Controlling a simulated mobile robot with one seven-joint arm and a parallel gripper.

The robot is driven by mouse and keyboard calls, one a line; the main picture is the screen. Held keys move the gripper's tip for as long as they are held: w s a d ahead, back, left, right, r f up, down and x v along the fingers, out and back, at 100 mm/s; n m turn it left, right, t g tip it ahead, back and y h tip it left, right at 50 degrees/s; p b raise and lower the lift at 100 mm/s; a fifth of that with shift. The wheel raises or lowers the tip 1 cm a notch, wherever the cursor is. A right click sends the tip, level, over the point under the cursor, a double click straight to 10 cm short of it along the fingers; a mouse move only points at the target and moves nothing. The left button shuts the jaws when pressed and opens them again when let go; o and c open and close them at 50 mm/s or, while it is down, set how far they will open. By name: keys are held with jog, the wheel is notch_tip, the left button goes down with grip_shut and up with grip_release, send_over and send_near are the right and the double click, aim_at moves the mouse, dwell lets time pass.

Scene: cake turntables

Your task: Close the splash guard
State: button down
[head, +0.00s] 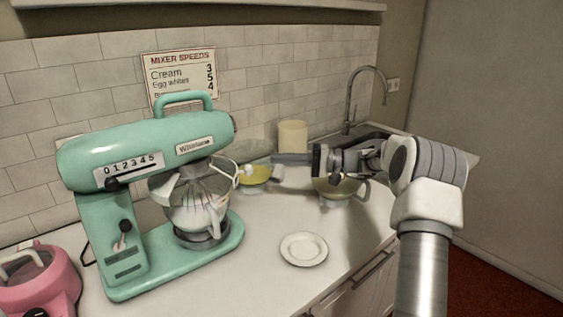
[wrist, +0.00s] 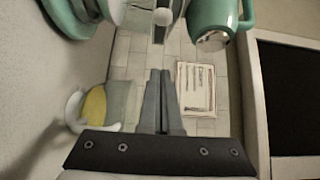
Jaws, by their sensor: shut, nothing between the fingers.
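The mint-green stand mixer (head: 150,160) stands on the counter at left in the head view. Its pale splash guard (head: 180,186) sits around the top of the mixing bowl, with a whisk visible inside. How far the guard is open is hard to tell. My gripper (head: 275,159) is shut and empty, right of the mixer and apart from it, with its fingers toward the guard. In the wrist view my shut fingers (wrist: 160,74) point up the picture at a small pale knob on a stem (wrist: 158,32), perhaps part of the guard. The mixer head (wrist: 208,30) shows beside it.
A bowl with yellow contents (head: 256,178) stands behind my gripper, and another bowl (head: 338,190) is below my wrist. A white plate (head: 303,249) lies near the counter's front. A pink appliance (head: 38,280) is at far left. A cream canister (head: 292,137) stands near the wall.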

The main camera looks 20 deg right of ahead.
jog(key=s+a, duration=0.1)
jog(key=a, duration=0.6)
jog(key=shift+s, duration=0.2)
jog(key=shift+s+b, duration=0.15)
jog(key=shift+b, duration=0.2)
jog(key=shift+s+d+m+t, duration=0.1)
jog(key=shift+s+m+t, duration=0.2)
jog(key=shift+t, duration=0.1)
